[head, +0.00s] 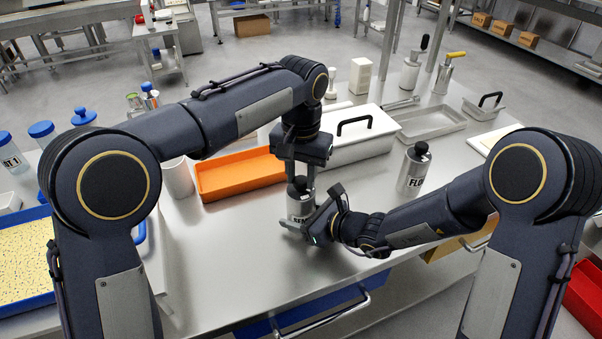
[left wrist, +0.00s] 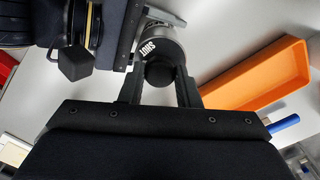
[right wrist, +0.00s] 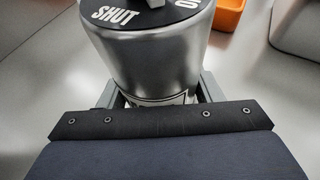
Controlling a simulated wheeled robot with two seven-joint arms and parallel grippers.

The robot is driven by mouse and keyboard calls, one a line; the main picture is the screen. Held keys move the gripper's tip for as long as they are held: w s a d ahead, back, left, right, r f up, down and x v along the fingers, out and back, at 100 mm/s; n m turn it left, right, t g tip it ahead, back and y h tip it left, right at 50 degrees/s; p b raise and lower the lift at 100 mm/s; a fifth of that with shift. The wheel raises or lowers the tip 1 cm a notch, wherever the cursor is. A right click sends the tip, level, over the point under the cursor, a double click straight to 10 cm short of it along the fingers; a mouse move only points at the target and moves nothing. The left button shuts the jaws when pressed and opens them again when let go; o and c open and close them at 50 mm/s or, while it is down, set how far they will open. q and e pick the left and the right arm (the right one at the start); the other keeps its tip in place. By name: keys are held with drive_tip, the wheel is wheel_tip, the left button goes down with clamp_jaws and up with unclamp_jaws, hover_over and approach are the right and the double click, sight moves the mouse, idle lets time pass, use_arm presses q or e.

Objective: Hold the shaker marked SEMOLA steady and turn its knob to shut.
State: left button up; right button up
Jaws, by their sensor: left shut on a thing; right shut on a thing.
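The SEMOLA shaker (head: 300,205) stands upright on the steel table, a grey metal can with a dark top; only part of its label shows. My left gripper (head: 302,178) points down from above and is shut on the shaker's black knob (left wrist: 160,73). In the left wrist view the word SHUT is on the dark cap beside the knob. My right gripper (head: 306,224) is low at the table and shut around the shaker's body (right wrist: 150,60). The right wrist view shows SHUT at the cap's left and part of a second word at its right. The pointer's exact setting is unclear.
A similar shaker marked FLO (head: 413,172) stands to the right. An orange tray (head: 235,178) lies left of my left gripper, with a white lidded box (head: 345,150) behind. A blue tray (head: 30,308) is at far left. The table's front middle is clear.

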sight(301, 179)
use_arm(q)
drive_tip(key=m, duration=0.4)
drive_tip(key=shift+m, duration=0.3)
drive_tip(key=m, duration=0.4)
drive_tip(key=shift+m, duration=0.4)
drive_tip(key=o, duration=1)
wheel_tip(301, 179, up, 12)
drive_tip(key=shift+r, duration=0.1)
